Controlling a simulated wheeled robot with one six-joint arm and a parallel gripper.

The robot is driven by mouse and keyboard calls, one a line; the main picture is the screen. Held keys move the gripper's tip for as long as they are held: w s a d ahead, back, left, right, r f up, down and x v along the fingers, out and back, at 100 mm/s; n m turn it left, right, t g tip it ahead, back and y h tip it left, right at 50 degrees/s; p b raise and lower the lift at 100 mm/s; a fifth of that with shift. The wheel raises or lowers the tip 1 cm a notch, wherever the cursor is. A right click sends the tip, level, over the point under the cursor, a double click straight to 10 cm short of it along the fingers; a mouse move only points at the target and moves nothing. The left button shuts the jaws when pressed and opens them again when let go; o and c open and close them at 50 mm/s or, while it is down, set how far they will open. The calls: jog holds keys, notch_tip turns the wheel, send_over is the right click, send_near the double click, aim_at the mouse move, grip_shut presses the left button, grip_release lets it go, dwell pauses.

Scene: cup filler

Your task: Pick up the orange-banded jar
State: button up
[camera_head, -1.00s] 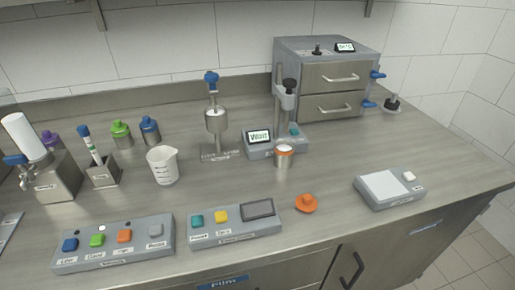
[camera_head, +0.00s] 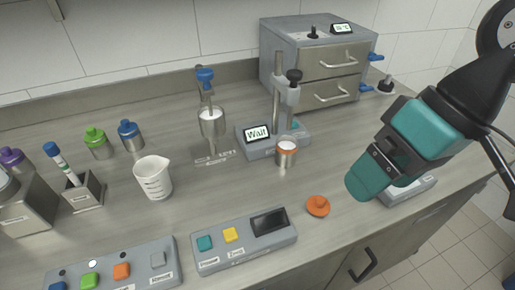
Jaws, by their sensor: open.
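The orange-banded jar (camera_head: 286,155) is a small metal cup with an orange band near its rim and white contents at its open top. It stands upright on the counter, just in front of the grey device with the "Wait" screen (camera_head: 257,133). An orange lid (camera_head: 318,206) with a knob lies on the counter in front of the jar, apart from it. My gripper (camera_head: 362,188), teal and black, is open and to the right of the jar and lid, apart from both. It partly hides the flat grey device at the right.
A metal funnel on a stand (camera_head: 212,122) is left of the jar. A white beaker (camera_head: 153,178) and blue, green and purple lidded jars stand farther left. Button panels (camera_head: 245,240) line the front edge. A drawer cabinet (camera_head: 318,65) stands behind.

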jog(key=w+f+m+g+y+p, duration=0.15)
jog(key=w+m+y, duration=0.25)
jog(key=w+m, duration=0.95)
jog(key=w+d+f+m+y+p, duration=0.1)
jog(key=w+d+f+m+y, duration=0.15)
jog(key=w+f, duration=0.4)
jog(key=m+t+y+p, duration=0.2)
jog(key=m+y+p, duration=0.1)
jog(key=m, duration=0.5)
send_near(290, 141)
jog(key=shift+g+h, duration=0.25)
jog(key=a, duration=0.1)
jog(key=s+a, duration=0.1)
jog(key=a, duration=0.1)
jog(key=s+a, duration=0.1)
jog(key=shift+s+a+r, duration=0.1)
jog(key=shift+s+a, duration=0.1)
jog(key=shift+a, duration=0.15)
jog(key=p+x, duration=0.2)
jog(key=x, duration=0.2)
jog(key=shift+w+a, duration=0.15)
jog(key=shift+w, duration=0.05)
jog(key=shift+a+f, duration=0.25)
jog(key=shift+a, duration=0.2)
jog(key=c, duration=1.1)
jog(key=shift+w+r, duration=0.1)
